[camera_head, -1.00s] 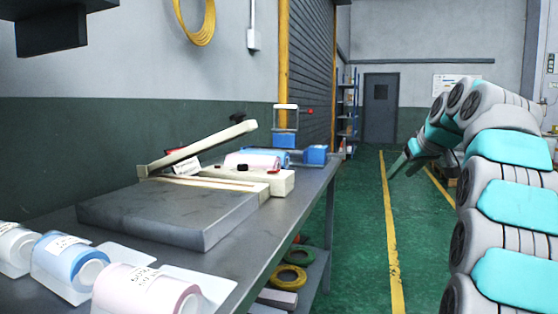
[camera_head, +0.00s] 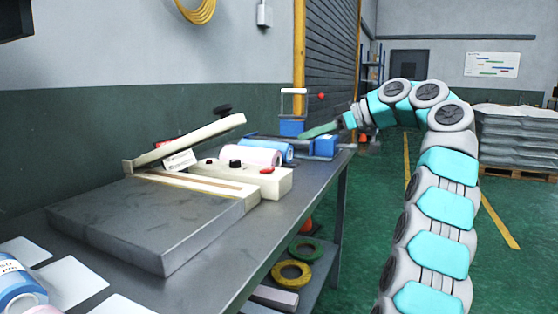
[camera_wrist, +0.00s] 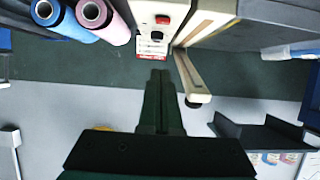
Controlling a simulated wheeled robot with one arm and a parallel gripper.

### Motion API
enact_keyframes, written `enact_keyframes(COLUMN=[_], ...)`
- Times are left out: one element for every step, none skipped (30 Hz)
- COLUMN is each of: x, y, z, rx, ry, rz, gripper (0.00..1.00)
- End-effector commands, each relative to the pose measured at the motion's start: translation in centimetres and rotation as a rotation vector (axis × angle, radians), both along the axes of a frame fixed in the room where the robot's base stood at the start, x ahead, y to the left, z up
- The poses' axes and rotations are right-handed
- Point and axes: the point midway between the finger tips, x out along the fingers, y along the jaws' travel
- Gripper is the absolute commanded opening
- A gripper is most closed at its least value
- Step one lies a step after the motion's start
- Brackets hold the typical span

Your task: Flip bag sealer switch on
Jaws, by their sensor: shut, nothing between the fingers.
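The bag sealer (camera_head: 222,178) is a cream bar unit at the back edge of a grey slab on the workbench. Its sealing arm (camera_head: 190,138) is raised at a slant, with a black knob at the end. A red switch (camera_head: 267,170) sits on the sealer's right end, near a black dial (camera_head: 235,163); the red switch also shows in the wrist view (camera_wrist: 162,19). I cannot tell the switch's position. My gripper (camera_head: 303,136) is shut and empty, apart from the sealer, to its right and farther back. In the wrist view my gripper (camera_wrist: 159,73) points towards the sealer's end.
Pink (camera_head: 250,156) and blue (camera_head: 276,148) film rolls lie behind the sealer. A blue stand with a frame (camera_head: 292,127) and a blue block (camera_head: 325,146) are near my gripper. More rolls lie at front left.

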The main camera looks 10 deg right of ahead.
Motion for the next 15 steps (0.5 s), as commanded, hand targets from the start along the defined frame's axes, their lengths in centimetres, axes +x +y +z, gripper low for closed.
enact_keyframes(x=[0.0,0.1,0.2,0.3,0.5,0.7,0.9,1.2,1.5,1.8,2.1,2.5,2.9,3.2,3.7], y=[0.0,0.1,0.3,0.4,0.6,1.0,1.3,1.7,2.2,2.7,3.1,3.7,4.1,4.5,5.1], z=[-0.1,-0.1,-0.2,-0.3,-0.5,-0.7,-0.9,-1.1,-1.5,-1.7,-1.9,-2.2,-2.4,-2.6,-2.9], rx=[0.000,0.000,0.000,-0.001,-0.001,-0.001,-0.001,-0.001,-0.001,-0.002,-0.002,-0.001,-0.001,0.000,-0.001], ry=[0.000,0.000,0.000,0.001,0.001,0.001,0.001,0.001,0.002,0.003,0.003,0.002,0.001,0.001,0.002], rz=[0.000,0.000,0.000,0.000,0.000,0.000,0.001,0.001,0.002,0.003,0.003,0.003,0.001,0.000,0.001], gripper=[0.00,0.00,0.00,0.00,0.00,0.00,0.00,0.00,0.00,0.00,0.00,0.00,0.00,0.00,0.00])
